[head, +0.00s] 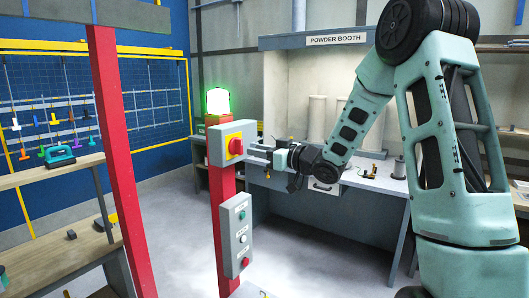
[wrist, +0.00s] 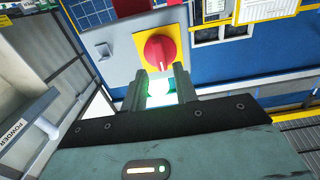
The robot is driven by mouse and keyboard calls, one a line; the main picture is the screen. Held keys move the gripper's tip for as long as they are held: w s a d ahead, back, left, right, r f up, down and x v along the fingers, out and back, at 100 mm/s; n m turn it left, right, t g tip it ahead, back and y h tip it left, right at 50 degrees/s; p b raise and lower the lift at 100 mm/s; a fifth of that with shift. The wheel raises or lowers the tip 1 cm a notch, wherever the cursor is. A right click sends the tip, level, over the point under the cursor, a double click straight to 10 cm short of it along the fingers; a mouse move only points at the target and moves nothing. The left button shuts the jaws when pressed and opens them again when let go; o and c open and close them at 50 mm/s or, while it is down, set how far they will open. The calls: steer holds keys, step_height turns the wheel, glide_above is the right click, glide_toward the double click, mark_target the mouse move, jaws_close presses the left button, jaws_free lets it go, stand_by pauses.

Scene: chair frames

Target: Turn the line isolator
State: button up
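The line isolator is a red rotary knob (head: 236,146) on a yellow plate, on a grey box at the upper part of a red post. In the wrist view the knob (wrist: 160,50) sits just beyond my fingertips, with a short white mark near its lower edge. My gripper (head: 255,149) is level with the knob, to its right in the head view. In the wrist view my gripper's fingers (wrist: 159,74) are apart with nothing held between them. I cannot tell whether a fingertip touches the knob.
A lit green lamp (head: 218,101) tops the post. A grey button box (head: 237,232) hangs lower on it. A red upright (head: 118,150) and wooden shelves stand left. The powder booth (head: 320,100) and its bench are behind my arm. Floor around the post looks clear.

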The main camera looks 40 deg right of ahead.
mark_target(242, 147)
steer(key=x, duration=0.5)
steer(key=shift+w+a, duration=0.1)
steer(key=shift+w, duration=0.2)
steer(key=c, duration=0.6)
steer(key=n, duration=0.3)
steer(key=shift+a, duration=0.1)
steer(key=n, duration=1.4)
steer(key=shift+n, duration=0.3)
steer(key=o, duration=0.8)
steer(key=shift+o, duration=0.2)
steer(key=shift+s, duration=0.1)
